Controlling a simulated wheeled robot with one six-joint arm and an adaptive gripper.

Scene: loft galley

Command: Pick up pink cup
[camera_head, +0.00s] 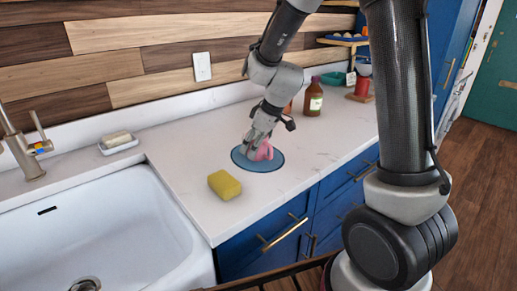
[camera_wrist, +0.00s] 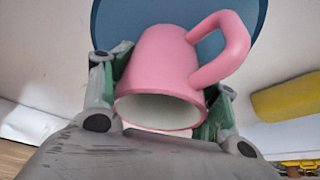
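The pink cup (camera_head: 264,152) is at the round blue mat (camera_head: 243,161) on the white counter. In the wrist view the pink cup (camera_wrist: 165,70) is close, its open mouth facing the camera and its handle to the upper right. My gripper (camera_head: 257,145) reaches down over the cup from above. In the wrist view the fingers of my gripper (camera_wrist: 165,88) lie on both sides of the cup, with green pads against its wall and no clear gap. The cup's base is hidden, so I cannot tell whether it touches the mat (camera_wrist: 100,22).
A yellow sponge (camera_head: 224,185) lies near the counter's front edge. A white sink (camera_head: 100,235) is to the left, with a soap dish (camera_head: 119,145) behind it. A brown bottle (camera_head: 313,98) and a green bowl (camera_head: 333,78) stand toward the back right.

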